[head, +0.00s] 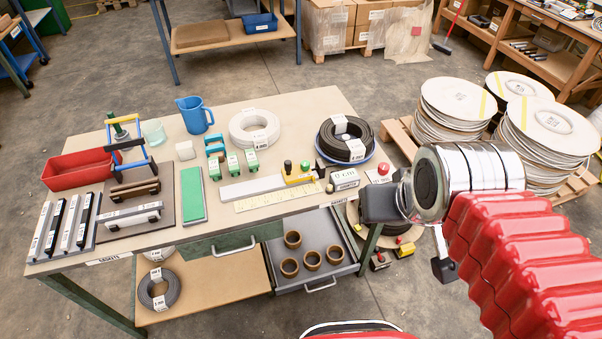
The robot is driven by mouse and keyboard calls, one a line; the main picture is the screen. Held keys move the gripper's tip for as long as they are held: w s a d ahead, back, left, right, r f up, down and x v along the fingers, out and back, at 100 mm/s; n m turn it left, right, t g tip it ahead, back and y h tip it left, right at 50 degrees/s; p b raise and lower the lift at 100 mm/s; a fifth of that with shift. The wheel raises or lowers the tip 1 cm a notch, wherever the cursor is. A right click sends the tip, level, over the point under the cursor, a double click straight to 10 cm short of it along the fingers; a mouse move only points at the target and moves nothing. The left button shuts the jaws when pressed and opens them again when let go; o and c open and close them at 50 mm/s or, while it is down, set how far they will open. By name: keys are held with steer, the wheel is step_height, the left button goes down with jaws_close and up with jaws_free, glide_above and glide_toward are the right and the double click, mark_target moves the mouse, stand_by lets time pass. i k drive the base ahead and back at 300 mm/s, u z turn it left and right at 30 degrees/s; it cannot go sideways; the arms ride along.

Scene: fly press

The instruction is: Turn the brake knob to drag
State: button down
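I cannot make out for certain which part is the brake knob or its drag setting. A small stand with a green-topped post (118,124) and yellow and blue bars is at the left back of the bench; it may be the press. A yellow fixture (299,179) with small dark and green knobs is at the bench's right front. A red button (383,169) sits on a white box by the right edge. My gripper (381,204) is at the bench's right front corner, right of these things. Its fingers do not show clearly, and I see nothing held.
The bench (290,102) also carries a red bin (78,171), a blue jug (195,115), a white coil (254,128) and a black coil (345,139). An open drawer (318,262) below holds several brown rings. Stacked reels (458,105) stand at the right on pallets.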

mark_target(383, 168)
steer(key=k, duration=1.3)
steer(key=z, duration=0.4)
steer(key=i, duration=1.9)
steer(key=u, duration=0.3)
